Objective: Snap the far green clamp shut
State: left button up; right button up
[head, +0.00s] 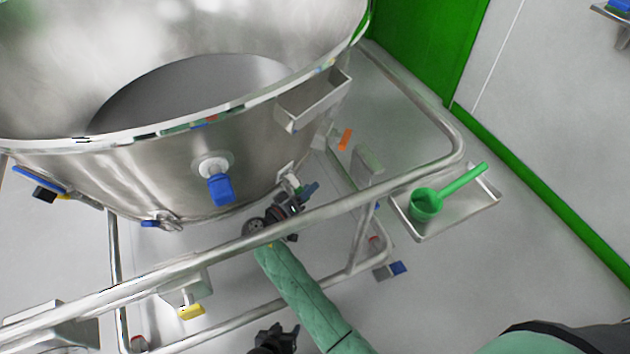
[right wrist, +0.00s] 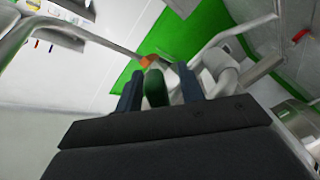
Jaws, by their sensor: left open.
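My right gripper (head: 292,205) is beside the lower wall of the steel vessel (head: 150,180), close to a pale fitting there. In the right wrist view, the blue-grey fingers of my right gripper (right wrist: 160,88) stand apart. A dark green piece (right wrist: 155,88), perhaps the green clamp's handle, shows between them, nearer the left finger. I see a gap on its right side, and its lower end is hidden by the gripper body. No green clamp can be made out in the head view. My left gripper (head: 275,340) is open and empty at the bottom edge, well below the vessel.
A steel tube rail (head: 330,211) crosses in front of the vessel. A blue-handled valve (head: 220,188) and a small steel box (head: 315,98) stick out from the vessel wall. A green scoop (head: 428,204) lies on a tray (head: 450,226) at right. A yellow-tipped part (head: 190,312) hangs below the rail.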

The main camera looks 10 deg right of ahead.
jog(key=shift+c, duration=0.7)
jog(key=shift+d, duration=0.1)
grip_shut()
pick_arm(q)
jog(key=shift+w+r, duration=0.1)
pick_arm(e)
jog(key=shift+r, duration=0.15)
pick_arm(q)
notch_tip(320, 180, up, 14)
jog(key=w+g+p, duration=0.1)
jog(key=p, duration=0.6)
jog(key=shift+w+d+f, duration=0.15)
jog(key=shift+f, duration=0.05)
pick_arm(e)
jog(key=r+n, duration=0.1)
jog(key=n, duration=0.1)
jog(key=r+n, duration=0.1)
jog(key=n, duration=0.1)
jog(key=s+d+r+n, duration=0.1)
jog(key=n, duration=0.2)
jog(key=shift+r, duration=0.2)
